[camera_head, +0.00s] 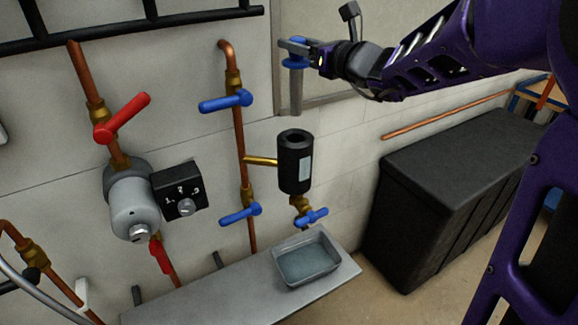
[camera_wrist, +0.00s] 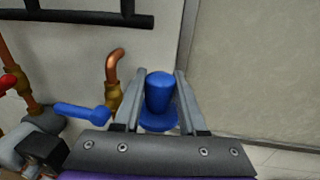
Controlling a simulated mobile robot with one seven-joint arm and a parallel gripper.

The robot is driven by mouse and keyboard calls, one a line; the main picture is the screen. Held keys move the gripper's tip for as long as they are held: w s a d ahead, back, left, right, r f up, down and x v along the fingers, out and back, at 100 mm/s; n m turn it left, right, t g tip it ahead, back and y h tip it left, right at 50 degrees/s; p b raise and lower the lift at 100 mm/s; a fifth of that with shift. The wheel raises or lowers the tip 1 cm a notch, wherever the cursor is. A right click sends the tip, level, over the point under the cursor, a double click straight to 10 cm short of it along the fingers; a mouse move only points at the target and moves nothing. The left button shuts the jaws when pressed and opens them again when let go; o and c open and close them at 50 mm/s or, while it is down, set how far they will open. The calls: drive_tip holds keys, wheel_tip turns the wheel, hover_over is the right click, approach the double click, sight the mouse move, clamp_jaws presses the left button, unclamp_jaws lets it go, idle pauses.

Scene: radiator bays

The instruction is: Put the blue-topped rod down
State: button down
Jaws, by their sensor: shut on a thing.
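The blue-topped rod (camera_head: 296,92) hangs upright in the head view, its grey shaft pointing down above the black cylinder (camera_head: 295,165). My gripper (camera_head: 294,47) is shut on its blue top, near the wall. In the wrist view the blue top (camera_wrist: 159,95) sits between the two fingers of my gripper (camera_wrist: 157,90). The shaft is hidden below the top in that view. The rod's lower tip is apart from the black cylinder, which has a dark opening on top.
A grey tray (camera_head: 279,281) stands on a metal shelf (camera_head: 190,306) below. Copper pipes with blue valve handles (camera_head: 226,101) and a red handle (camera_head: 121,118) line the wall at left. A large black box (camera_head: 450,165) stands on the floor at right.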

wheel_tip(320, 180, down, 18)
drive_tip(key=b, duration=0.2)
drive_tip(key=shift+b, duration=0.4)
drive_tip(key=shift+f, duration=0.15)
drive_tip(key=shift+c, duration=2.3)
unclamp_jaws()
drive_tip(key=v, duration=1.2)
